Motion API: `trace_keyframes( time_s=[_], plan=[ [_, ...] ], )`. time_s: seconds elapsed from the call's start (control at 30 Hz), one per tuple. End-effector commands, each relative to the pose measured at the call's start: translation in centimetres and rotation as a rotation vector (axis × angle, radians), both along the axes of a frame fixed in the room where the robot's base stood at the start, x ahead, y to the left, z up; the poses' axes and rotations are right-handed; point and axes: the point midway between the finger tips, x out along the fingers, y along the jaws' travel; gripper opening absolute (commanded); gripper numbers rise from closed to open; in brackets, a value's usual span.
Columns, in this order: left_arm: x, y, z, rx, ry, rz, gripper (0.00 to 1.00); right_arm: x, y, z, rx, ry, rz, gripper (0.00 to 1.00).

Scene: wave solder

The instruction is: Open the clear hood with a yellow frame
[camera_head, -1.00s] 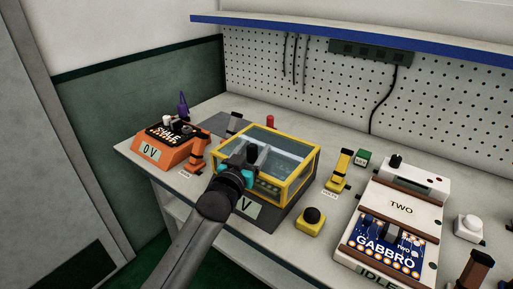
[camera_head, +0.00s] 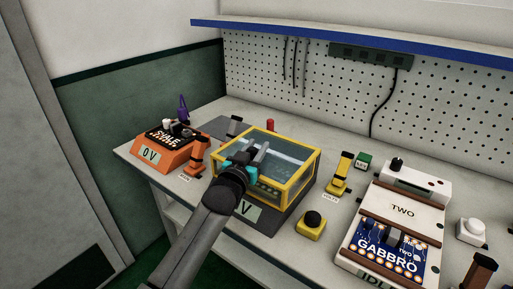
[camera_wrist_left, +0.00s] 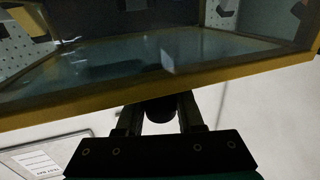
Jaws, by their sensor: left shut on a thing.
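In the left wrist view, the hood's yellow rim (camera_wrist_left: 230,76) crosses above my left gripper (camera_wrist_left: 160,112). The fingers are shut on a dark round knob (camera_wrist_left: 160,108) just below that rim. How the knob joins the hood is hidden. My right gripper is not in view.
An orange unit (camera_head: 165,153) reading 0 V stands left of the hood. A yellow block with a black button (camera_head: 312,224), a yellow lever (camera_head: 341,172) and a white unit marked TWO (camera_head: 402,210) are to the right. A pegboard (camera_head: 330,110) rises behind the bench.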

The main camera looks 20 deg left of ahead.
Motion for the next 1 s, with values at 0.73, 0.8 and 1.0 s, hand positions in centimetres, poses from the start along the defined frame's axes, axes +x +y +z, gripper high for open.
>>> trace_keyframes(
  time_s=[0.73,0.8,1.0],
  plan=[
    [-0.02,-0.03,-0.04,0.0,0.001,-0.001,0.0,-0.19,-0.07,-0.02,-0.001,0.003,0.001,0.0],
    [-0.02,-0.03,-0.04,0.0,0.001,-0.001,0.0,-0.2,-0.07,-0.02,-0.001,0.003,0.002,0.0],
    [-0.02,-0.03,-0.04,0.0,0.001,-0.001,0.0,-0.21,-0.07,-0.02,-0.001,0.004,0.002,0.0]
  ],
)
